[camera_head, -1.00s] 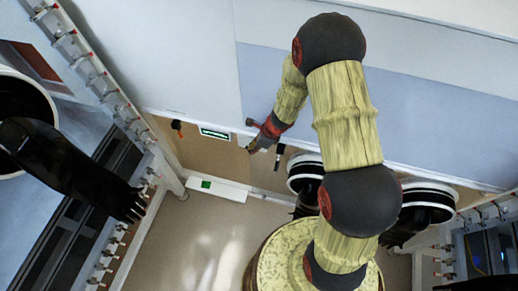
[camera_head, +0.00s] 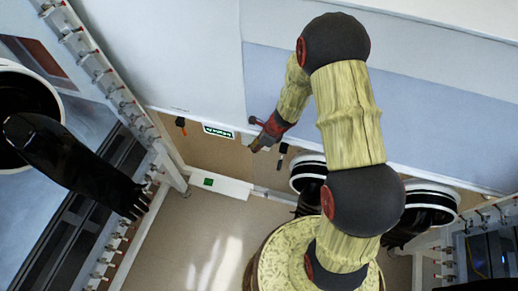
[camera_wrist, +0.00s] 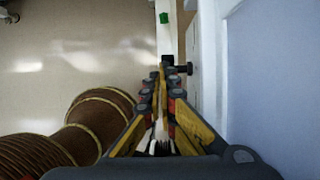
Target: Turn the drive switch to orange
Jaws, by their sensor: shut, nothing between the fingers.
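My gripper (camera_head: 254,149) reaches down to the brown lower panel, just right of a green-lit label. In the wrist view my gripper (camera_wrist: 157,76) is shut and empty, its fingers pointing along the panel. A small black knob or lever (camera_wrist: 184,70) stands just beyond and right of the fingertips; I cannot tell whether they touch. In the head view a black lever-like part (camera_head: 282,157) is right of my gripper, and a black part with an orange-red end (camera_head: 181,125) is farther left. I cannot tell which is the drive switch, and its setting is not readable.
The green label (camera_head: 218,131) is on the panel. A white box with a green square (camera_head: 234,188) lies along the panel's foot. White-rimmed ports with black gloves (camera_head: 70,165) stick out at left and lower right. The floor (camera_head: 190,235) is clear in front.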

